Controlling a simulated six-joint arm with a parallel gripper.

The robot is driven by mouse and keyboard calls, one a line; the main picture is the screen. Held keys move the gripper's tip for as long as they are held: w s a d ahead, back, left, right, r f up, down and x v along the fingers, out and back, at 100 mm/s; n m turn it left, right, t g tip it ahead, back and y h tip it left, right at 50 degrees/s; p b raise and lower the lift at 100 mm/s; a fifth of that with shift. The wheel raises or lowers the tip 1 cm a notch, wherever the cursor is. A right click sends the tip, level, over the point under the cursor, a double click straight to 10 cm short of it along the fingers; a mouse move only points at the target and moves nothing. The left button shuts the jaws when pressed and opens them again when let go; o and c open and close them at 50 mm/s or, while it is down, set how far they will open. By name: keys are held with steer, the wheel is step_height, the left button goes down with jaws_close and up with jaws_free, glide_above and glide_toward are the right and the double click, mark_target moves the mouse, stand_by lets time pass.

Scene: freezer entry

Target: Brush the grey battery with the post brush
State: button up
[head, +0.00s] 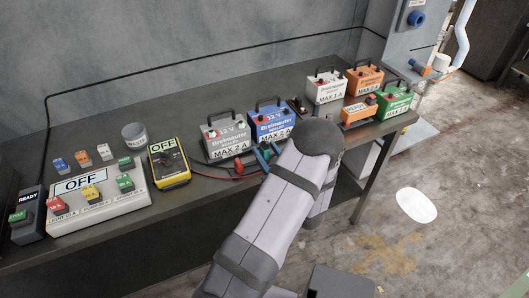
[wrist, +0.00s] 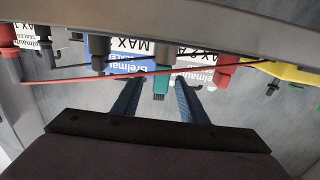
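The grey battery (head: 226,138), with a black handle and a "MAX 2 A" label, stands on the bench left of the blue battery (head: 271,122). A teal piece with dark bristles, which looks like the post brush (wrist: 161,82), shows in the wrist view between my fingertips. My gripper (head: 264,153) has blue fingers in front of these two batteries. My arm hides part of the bench in the head view.
A red clamp (head: 238,168) and cable lie before the grey battery. A yellow multimeter (head: 168,162) and a switch panel (head: 98,203) are to the left. White (head: 326,88), orange (head: 365,79) and green (head: 396,102) batteries stand to the right.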

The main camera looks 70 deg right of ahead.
mark_target(261, 144)
steer(key=shift+p+x, duration=1.2)
steer(key=shift+x, duration=0.9)
steer(key=shift+w+d+f, duration=0.1)
steer(key=shift+w+d, duration=0.25)
steer(key=shift+w, duration=0.1)
jaws_close()
